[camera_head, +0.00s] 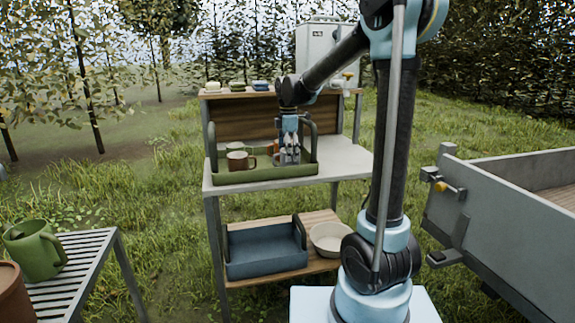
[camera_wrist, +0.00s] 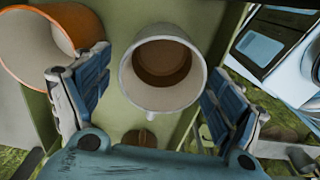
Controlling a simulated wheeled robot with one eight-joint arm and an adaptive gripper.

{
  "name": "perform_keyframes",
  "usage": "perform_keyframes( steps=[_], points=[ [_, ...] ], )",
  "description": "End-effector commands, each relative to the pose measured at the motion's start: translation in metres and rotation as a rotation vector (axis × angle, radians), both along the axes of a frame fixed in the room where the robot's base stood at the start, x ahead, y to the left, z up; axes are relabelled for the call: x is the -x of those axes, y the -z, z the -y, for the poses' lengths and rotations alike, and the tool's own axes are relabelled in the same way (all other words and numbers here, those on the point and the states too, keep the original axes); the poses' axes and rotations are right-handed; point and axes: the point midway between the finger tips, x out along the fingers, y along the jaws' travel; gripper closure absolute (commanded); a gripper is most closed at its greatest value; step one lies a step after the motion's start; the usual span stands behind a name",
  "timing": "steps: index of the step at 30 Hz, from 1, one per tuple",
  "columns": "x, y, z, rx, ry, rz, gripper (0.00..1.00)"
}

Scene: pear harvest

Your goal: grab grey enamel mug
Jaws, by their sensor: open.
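The grey enamel mug (camera_wrist: 160,100) is in the wrist view, seen from above with its pale rim and a brownish inside. It stands between the two spread fingers of my gripper (camera_wrist: 155,92), with visible gaps on both sides. In the head view, my gripper (camera_head: 289,155) points down into the right part of the green tray (camera_head: 262,174). The mug is mostly hidden by the fingers there. My gripper is open and holds nothing.
An orange-rimmed mug (camera_wrist: 35,55) stands close to the left finger. A white and brown mug (camera_head: 238,161) stands left in the tray, which has raised end handles. A blue tray (camera_head: 265,262) and a pale bowl (camera_head: 329,238) are on the lower shelf.

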Motion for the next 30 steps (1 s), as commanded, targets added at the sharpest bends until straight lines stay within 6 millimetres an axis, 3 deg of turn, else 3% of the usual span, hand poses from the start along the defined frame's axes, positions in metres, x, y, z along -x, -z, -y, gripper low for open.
perform_keyframes(
  steps=[2, 9, 20, 25, 30],
  points=[
    [0.0, 0.0, 0.0, 0.0, 0.0, 0.0, 0.14],
    [0.0, 0.0, 0.0, 0.0, 0.0, 0.0, 0.66],
    [0.0, -0.003, 0.0, 0.0, 0.0, 0.0, 0.66],
    [0.0, -0.02, 0.0, 0.0, 0.0, 0.0, 0.66],
    [0.0, -0.05, 0.0, 0.0, 0.0, 0.0, 0.66]
  ],
)
